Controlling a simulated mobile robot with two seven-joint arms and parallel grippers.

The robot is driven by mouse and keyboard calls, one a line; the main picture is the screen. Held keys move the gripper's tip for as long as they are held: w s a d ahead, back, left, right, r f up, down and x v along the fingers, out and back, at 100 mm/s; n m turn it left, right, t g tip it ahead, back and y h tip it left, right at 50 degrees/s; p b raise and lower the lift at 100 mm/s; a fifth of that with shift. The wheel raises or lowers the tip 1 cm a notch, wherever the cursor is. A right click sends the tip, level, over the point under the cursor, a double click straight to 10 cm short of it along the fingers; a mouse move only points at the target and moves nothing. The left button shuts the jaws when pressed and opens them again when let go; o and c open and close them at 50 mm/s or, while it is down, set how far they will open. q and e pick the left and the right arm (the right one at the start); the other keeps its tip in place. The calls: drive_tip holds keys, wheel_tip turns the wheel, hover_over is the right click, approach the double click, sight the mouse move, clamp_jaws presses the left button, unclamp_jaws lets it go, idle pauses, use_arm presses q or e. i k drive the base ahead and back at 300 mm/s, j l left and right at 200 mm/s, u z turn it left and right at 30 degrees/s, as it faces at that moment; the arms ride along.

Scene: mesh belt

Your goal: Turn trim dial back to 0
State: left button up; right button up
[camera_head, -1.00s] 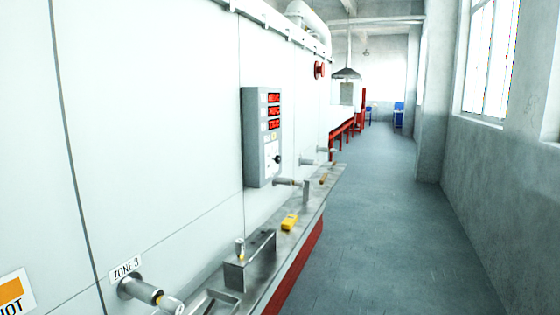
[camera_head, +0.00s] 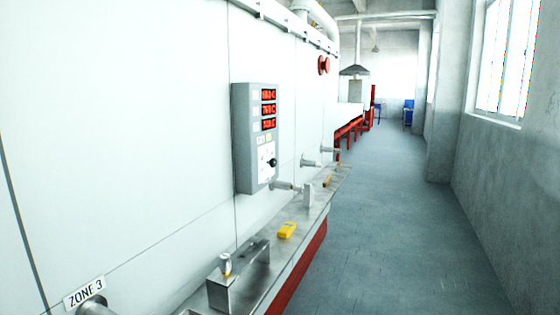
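A grey control box (camera_head: 243,140) is mounted on the white furnace wall, left of the picture's middle. Its face carries red lit displays (camera_head: 268,109), too small to read surely. Below them is a pale panel with a small black knob (camera_head: 272,163), which looks like the trim dial. Its setting and scale are too small to read. Neither of my grippers shows in this view.
A metal ledge (camera_head: 262,262) runs along the wall below the box, with a metal bracket (camera_head: 225,290) and a yellow object (camera_head: 287,230) on it. Pipe stubs (camera_head: 286,186) jut from the wall. The grey floor (camera_head: 385,230) to the right is clear.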

sight(272, 163)
drive_tip(key=i+l+u, duration=0.1)
drive_tip(key=i+l, duration=0.4)
drive_tip(key=i+l+u, duration=0.1)
drive_tip(key=i+l, duration=0.8)
drive_tip(key=l, duration=0.15)
drive_tip(key=i+l+u, duration=0.15)
drive_tip(key=i+l, duration=0.3)
drive_tip(key=i+l+u, duration=0.1)
drive_tip(key=i+l, duration=0.35)
drive_tip(key=l, duration=0.25)
